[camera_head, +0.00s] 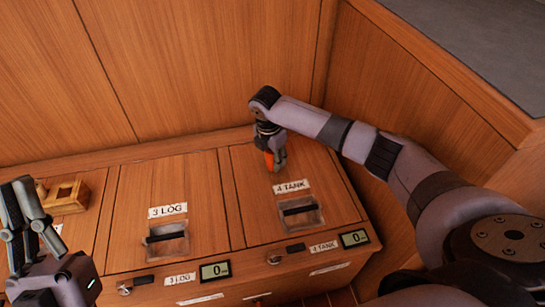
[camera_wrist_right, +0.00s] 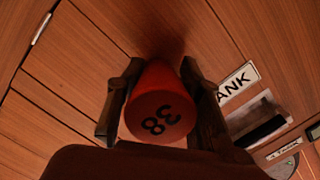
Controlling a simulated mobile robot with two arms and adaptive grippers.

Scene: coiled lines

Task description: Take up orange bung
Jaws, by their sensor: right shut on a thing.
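The orange bung (camera_wrist_right: 160,105) is between the two fingers of my right gripper (camera_wrist_right: 160,110) in the right wrist view, with the number 38 on its end facing the camera. In the head view the right gripper (camera_head: 273,155) points down over the lid marked 4 TANK, and a bit of the orange bung (camera_head: 268,160) shows between its fingers. The fingers are shut on the bung. I cannot tell whether the bung touches the lid. My left gripper (camera_head: 25,215) is at the lower left with its fingers apart, empty.
The lid marked 3 LOG (camera_head: 165,185) lies left of the 4 TANK lid (camera_head: 250,190); both have recessed handles. A small wooden box (camera_head: 65,195) stands at the far left. Wooden walls rise behind and to the right. Digital displays (camera_head: 215,271) line the front.

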